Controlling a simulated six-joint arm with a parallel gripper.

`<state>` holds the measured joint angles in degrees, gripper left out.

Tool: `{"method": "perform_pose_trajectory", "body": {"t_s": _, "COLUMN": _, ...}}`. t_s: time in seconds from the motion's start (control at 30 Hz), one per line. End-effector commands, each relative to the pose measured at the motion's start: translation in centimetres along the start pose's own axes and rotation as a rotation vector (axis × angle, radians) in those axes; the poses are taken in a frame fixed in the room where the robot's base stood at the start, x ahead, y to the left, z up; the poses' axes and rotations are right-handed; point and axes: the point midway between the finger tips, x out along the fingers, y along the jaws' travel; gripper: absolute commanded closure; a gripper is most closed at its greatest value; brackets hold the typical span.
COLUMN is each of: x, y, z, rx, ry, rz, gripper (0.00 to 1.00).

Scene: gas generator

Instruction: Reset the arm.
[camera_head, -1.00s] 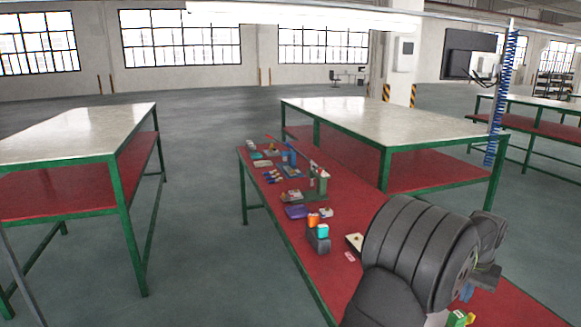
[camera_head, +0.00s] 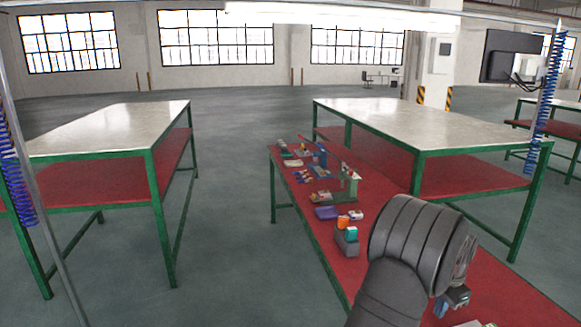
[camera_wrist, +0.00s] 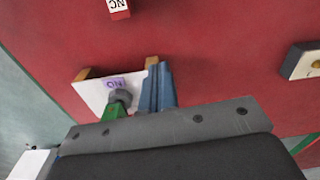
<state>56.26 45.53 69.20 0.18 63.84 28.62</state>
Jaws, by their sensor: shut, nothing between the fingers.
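In the head view my dark arm rises at the lower right, over the red bench top (camera_head: 400,262). My gripper (camera_head: 455,298) is partly hidden behind the wrist, small and shut with nothing visible in it. In the wrist view the grey gripper body fills the bottom edge and hides what lies below it.
A red block labelled "NC" (camera_wrist: 118,8) and a white block (camera_wrist: 305,62) lie on the red surface.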

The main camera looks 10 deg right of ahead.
Motion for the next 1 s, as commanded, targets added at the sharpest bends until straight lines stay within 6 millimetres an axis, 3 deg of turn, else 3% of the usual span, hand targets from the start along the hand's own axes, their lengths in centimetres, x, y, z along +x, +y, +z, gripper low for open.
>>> {"method": "perform_pose_trajectory", "body": {"t_s": 0.37, "x": 4.0, "y": -3.8, "z": 5.3, "rx": 0.083, "ry": -0.013, "rz": 0.011, "gripper": 1.00}}
{"method": "perform_pose_trajectory", "body": {"t_s": 0.67, "x": 4.1, "y": -1.7, "z": 4.3, "rx": 0.049, "ry": 0.092, "rz": -0.050, "gripper": 1.00}}
{"method": "perform_pose_trajectory", "body": {"t_s": 1.0, "x": 4.0, "y": -1.2, "z": 4.0, "rx": 0.035, "ry": 0.124, "rz": -0.066, "gripper": 1.00}}
